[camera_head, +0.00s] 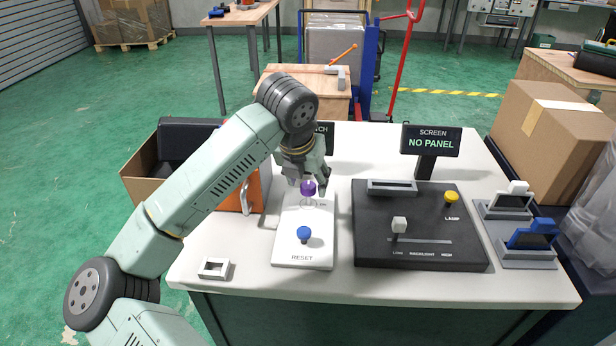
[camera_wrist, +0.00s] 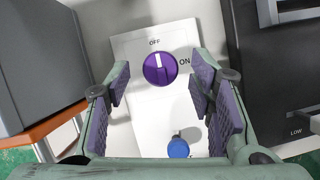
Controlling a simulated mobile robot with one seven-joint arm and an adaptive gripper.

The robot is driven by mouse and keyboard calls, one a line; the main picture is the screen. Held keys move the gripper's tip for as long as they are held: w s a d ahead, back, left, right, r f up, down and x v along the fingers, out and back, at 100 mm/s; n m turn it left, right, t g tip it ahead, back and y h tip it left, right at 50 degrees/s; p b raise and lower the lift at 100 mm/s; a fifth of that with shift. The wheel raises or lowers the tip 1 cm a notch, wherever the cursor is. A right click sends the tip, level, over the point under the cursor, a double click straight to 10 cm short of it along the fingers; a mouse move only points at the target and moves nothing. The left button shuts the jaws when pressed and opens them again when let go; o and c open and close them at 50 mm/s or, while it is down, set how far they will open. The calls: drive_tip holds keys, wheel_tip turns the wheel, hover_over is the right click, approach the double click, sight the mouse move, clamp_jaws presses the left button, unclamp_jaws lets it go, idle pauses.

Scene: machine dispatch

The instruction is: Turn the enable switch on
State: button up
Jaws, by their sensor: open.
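The enable switch is a round purple knob (camera_head: 308,188) on a white panel (camera_head: 288,251). In the wrist view the knob (camera_wrist: 160,69) has a pale pointer mark toward the OFF label at its top; the ON label is to its right. My gripper (camera_head: 309,190) is above the panel, pointing down at the knob. In the wrist view my gripper (camera_wrist: 160,88) is open, with one finger on each side of the knob and gaps between. A blue button (camera_head: 304,234) marked RESET is nearer on the same panel; it also shows in the wrist view (camera_wrist: 178,149).
A black panel (camera_head: 371,256) with a slider (camera_head: 399,225) and a yellow lamp knob (camera_head: 451,197) is to the right. A screen (camera_head: 431,140) reads NO PANEL. An orange-and-grey box (camera_head: 254,193) is close left of the white panel.

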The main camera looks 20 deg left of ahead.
drive_tip(key=shift+w+f, duration=0.25)
drive_tip(key=shift+f, duration=0.35)
drive_tip(key=shift+c, duration=0.6)
drive_tip(key=c, duration=1)
drive_tip(key=shift+c, duration=0.2)
